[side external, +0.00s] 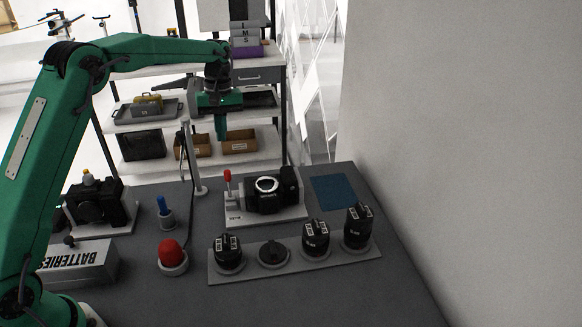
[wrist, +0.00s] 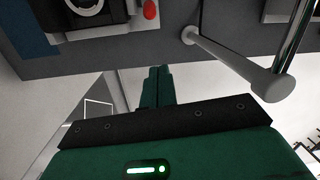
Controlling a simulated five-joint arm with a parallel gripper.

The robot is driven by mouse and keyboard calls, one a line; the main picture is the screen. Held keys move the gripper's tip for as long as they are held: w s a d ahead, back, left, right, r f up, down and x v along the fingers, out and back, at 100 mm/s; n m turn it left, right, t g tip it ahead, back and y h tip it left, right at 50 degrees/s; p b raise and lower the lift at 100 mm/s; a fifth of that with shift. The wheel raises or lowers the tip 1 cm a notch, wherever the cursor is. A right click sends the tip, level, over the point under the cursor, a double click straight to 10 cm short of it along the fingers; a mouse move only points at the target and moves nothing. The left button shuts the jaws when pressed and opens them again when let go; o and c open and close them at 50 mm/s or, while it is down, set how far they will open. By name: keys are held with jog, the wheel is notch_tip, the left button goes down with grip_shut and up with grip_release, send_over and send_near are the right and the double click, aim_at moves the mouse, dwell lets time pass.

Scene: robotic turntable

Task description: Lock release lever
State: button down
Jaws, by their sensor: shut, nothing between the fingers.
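The lever with a red tip (side external: 227,177) stands upright at the left of a black camera body (side external: 268,190) on a light grey mount (side external: 238,219). Its red tip also shows at the top of the wrist view (wrist: 150,9), beside the camera body (wrist: 88,6). My gripper (side external: 221,136) is shut and empty, its fingers pointing down. In the side view it appears above the lever, with a clear gap. In the wrist view its closed fingers (wrist: 158,70) lie below the table edge in the picture, apart from the lever.
A grey post (side external: 195,160) stands left of the mount. A blue-topped knob (side external: 162,207) and a red button (side external: 172,252) are left of a lens tray (side external: 300,272). Another black camera (side external: 97,204) is at the left. A blue mat (side external: 334,190) lies right.

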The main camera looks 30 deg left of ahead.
aim_at(225, 171)
jog(key=f, duration=0.5)
jog(key=s+f, duration=0.1)
jog(key=f, duration=0.2)
jog(key=shift+d+f, duration=0.15)
jog(key=shift+f, duration=0.2)
jog(key=shift+s+d+f, duration=0.1)
jog(key=shift+d+f, duration=0.05)
jog(key=shift+f, duration=0.15)
jog(key=shift+s+d+r, duration=0.4)
jog(key=shift+s+d, duration=0.1)
jog(key=shift+d, duration=0.2)
jog(key=shift+s+d+r, duration=0.4)
jog(key=shift+s+d, duration=0.05)
jog(key=shift+d, duration=0.2)
jog(key=shift+s+d+r+t, duration=0.25)
jog(key=shift+s+t, duration=0.05)
jog(key=shift+t, duration=0.1)
jog(key=shift+s+d+r, duration=0.2)
jog(key=shift+s+d, duration=0.05)
jog(key=shift+d, duration=0.05)
jog(key=shift+s+d+r, duration=0.3)
jog(key=shift+s+d, duration=0.35)
jog(key=shift+s+d+r, duration=0.1)
jog(key=shift+s+d, duration=0.5)
jog(key=shift+r, duration=0.1)
